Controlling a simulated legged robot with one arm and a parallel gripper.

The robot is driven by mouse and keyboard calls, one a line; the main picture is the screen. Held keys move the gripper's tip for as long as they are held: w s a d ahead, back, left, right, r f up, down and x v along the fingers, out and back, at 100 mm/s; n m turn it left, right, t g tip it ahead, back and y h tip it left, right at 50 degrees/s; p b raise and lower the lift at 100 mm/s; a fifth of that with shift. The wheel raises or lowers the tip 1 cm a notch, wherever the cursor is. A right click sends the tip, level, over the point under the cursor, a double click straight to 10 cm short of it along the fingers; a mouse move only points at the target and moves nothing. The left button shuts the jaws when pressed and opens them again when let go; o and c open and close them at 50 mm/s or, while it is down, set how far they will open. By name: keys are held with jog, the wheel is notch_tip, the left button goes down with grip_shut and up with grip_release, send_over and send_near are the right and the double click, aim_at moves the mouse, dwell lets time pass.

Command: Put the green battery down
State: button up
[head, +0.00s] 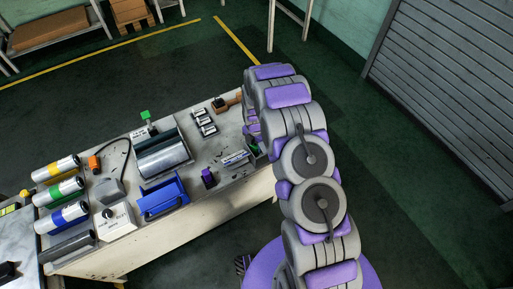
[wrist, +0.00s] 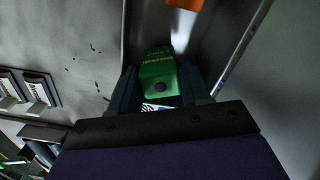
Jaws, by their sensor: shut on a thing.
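In the wrist view, the green battery (wrist: 160,72) sits between the two dark fingers of my gripper (wrist: 160,88), which is shut on it. A dark round spot and a white label show on the battery. Grey, tray-like walls lie around and beyond it; I cannot tell whether it touches their floor. In the head view, my arm covers most of the gripper, and only a small green patch shows by the workbench's right edge.
The workbench (head: 90,262) holds a blue box (head: 163,196), a large grey roller (head: 163,160), several coloured rolls, a control box (head: 115,222) and several small dark-and-white blocks (head: 205,122). An orange object (wrist: 183,4) shows at the wrist view's top. Dark floor lies right of my arm.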

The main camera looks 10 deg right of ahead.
jog(key=shift+f, duration=0.8)
jog(key=shift+d+f, duration=0.15)
jog(key=shift+d, duration=0.85)
jog(key=o, duration=0.8)
jog(key=shift+o, duration=0.5)
jog(key=shift+a, duration=0.85)
jog(key=shift+d+r, duration=0.3)
notch_tip(320, 180, up, 11)
jog(key=p, duration=0.3)
jog(key=shift+a, duration=0.15)
jog(key=shift+r, duration=0.3)
jog(key=shift+d, duration=0.45)
jog(key=shift+a, duration=0.3)
